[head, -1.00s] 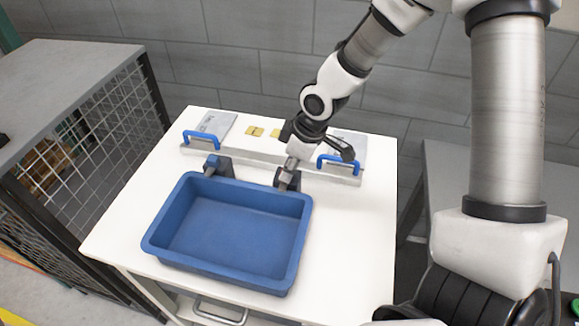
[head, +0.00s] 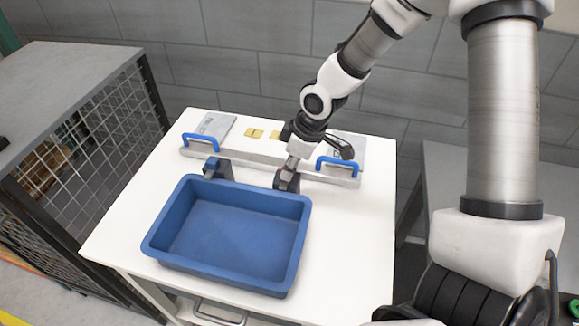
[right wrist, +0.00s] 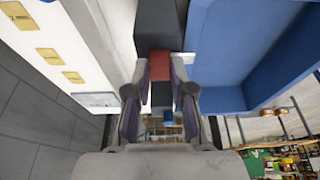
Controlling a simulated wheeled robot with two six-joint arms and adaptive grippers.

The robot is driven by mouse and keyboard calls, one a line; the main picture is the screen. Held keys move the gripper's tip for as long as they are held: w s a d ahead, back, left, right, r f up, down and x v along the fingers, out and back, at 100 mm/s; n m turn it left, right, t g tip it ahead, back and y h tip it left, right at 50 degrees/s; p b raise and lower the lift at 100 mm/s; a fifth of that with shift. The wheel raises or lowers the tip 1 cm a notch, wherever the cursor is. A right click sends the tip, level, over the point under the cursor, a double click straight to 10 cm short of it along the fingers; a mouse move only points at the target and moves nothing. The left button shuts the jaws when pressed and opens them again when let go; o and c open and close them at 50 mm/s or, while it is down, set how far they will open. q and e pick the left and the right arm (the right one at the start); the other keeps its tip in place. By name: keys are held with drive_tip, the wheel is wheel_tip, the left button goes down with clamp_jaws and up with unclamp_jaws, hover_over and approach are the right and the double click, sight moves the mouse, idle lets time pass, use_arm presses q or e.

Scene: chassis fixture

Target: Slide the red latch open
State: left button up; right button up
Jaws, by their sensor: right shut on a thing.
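The red latch (right wrist: 160,67) shows in the right wrist view as a small red block on a dark holder (right wrist: 158,22). My right gripper (right wrist: 161,72) is shut on it, with one fingertip on each side. In the head view my right gripper (head: 288,172) reaches down to the dark holder at the back edge of the blue bin, and the latch is mostly hidden by the fingers. My left gripper is not in view.
A blue bin (head: 165,263) stands on the white table (head: 345,255). A second dark block with a blue top (head: 213,166) stands left of the holder. Behind are a low bar, blue handles (head: 201,137) and yellow labels (head: 254,133). A mesh cage (head: 110,125) stands left.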

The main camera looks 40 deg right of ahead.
drive_tip(key=shift+w+d+p, duration=0.35)
drive_tip(key=shift+w+d, duration=0.1)
drive_tip(key=shift+d, duration=0.05)
drive_tip(key=o, duration=1)
drive_tip(key=shift+w, duration=0.1)
drive_tip(key=shift+c, duration=0.2)
wheel_tip(320, 180, up, 6)
drive_tip(key=p, duration=0.5)
drive_tip(key=shift+p, duration=0.4)
